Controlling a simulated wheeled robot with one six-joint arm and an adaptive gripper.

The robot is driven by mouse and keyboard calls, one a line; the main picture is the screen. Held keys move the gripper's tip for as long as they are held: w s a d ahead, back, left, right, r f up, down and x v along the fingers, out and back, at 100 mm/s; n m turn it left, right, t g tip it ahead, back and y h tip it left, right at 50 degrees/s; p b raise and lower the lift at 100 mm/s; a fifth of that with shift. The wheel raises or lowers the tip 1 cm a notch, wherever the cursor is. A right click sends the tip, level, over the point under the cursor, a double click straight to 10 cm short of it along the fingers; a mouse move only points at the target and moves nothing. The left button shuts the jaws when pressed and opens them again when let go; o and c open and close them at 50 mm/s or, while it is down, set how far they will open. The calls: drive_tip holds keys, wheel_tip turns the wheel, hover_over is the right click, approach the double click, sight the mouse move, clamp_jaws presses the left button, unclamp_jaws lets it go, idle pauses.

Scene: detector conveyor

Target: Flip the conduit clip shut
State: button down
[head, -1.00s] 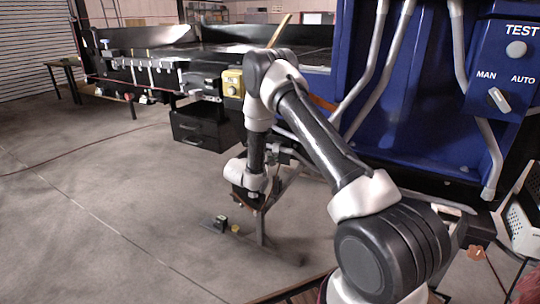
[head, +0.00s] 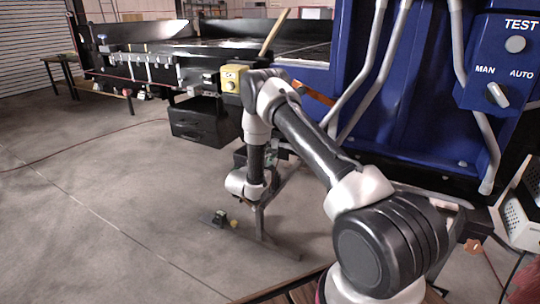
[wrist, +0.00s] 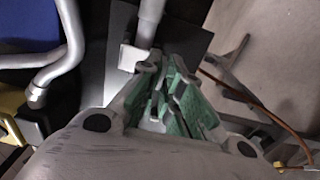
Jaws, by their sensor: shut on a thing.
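My gripper (wrist: 172,72) fills the middle of the wrist view. Its green-padded fingers are closed together, with a thin piece pinched between them that is mostly hidden. It looks like part of the conduit clip. A pale square clip body (wrist: 131,58) sits at the lower end of a grey conduit (wrist: 149,22), touching or very close to the left fingertip. I cannot tell the clip flap's angle. In the head view my wrist (head: 248,184) hangs low in front of the machine, and my arm hides the clip and fingertips.
A blue cabinet (head: 398,110) with bent grey conduits and a MAN/AUTO switch (head: 497,95) stands at right. A yellow box (head: 232,78) is on the conveyor frame behind my arm. A floor stand (head: 268,245) is below my wrist. Floor at left is open.

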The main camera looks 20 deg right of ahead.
drive_tip(key=c, duration=1.6)
unclamp_jaws()
drive_tip(key=shift+s+d+f, duration=0.1)
drive_tip(key=shift+d+f, duration=0.1)
drive_tip(key=shift+d, duration=0.1)
drive_tip(key=shift+r, duration=0.1)
drive_tip(key=shift+a, duration=0.1)
drive_tip(key=v, duration=1.2)
